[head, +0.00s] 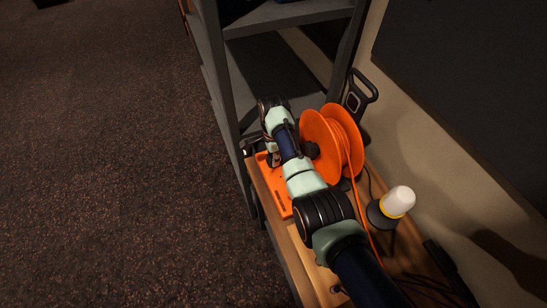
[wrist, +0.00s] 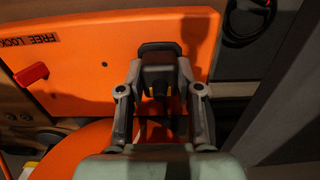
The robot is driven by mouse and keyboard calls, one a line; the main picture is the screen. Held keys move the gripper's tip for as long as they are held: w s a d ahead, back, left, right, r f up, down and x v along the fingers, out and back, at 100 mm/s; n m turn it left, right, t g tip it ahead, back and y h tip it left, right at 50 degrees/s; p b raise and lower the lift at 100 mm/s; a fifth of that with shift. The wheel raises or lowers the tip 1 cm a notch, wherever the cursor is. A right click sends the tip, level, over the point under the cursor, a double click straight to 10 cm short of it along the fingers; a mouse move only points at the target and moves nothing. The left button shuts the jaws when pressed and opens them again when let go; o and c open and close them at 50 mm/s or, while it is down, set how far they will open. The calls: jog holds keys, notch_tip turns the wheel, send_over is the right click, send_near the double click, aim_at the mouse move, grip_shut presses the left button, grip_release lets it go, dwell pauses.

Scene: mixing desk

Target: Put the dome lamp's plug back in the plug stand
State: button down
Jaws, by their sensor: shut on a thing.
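My gripper (wrist: 161,76) is shut on a black, block-shaped piece, which looks like the plug (wrist: 159,52), in the wrist view. It holds the piece over an orange board (wrist: 70,68); whether the piece touches the board or sits in a socket, I cannot tell. In the head view the dome lamp (head: 398,202), with a white dome, yellow ring and dark base, stands right of my arm. The orange board (head: 277,190) lies partly under my arm there, and my fingers are hidden. I cannot clearly make out a separate plug stand.
A red lever (wrist: 31,74) sits on the board by the words FREE and LOCK. An orange cable reel (head: 345,140) stands close right of my arm, its orange cord running forward. A grey shelf rack (head: 223,95) rises behind. A dark cable coil (wrist: 248,28) lies beyond the board.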

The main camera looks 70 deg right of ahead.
jog(key=shift+r+p, duration=2.75)
jog(key=shift+r, duration=0.2)
jog(key=shift+f, duration=0.1)
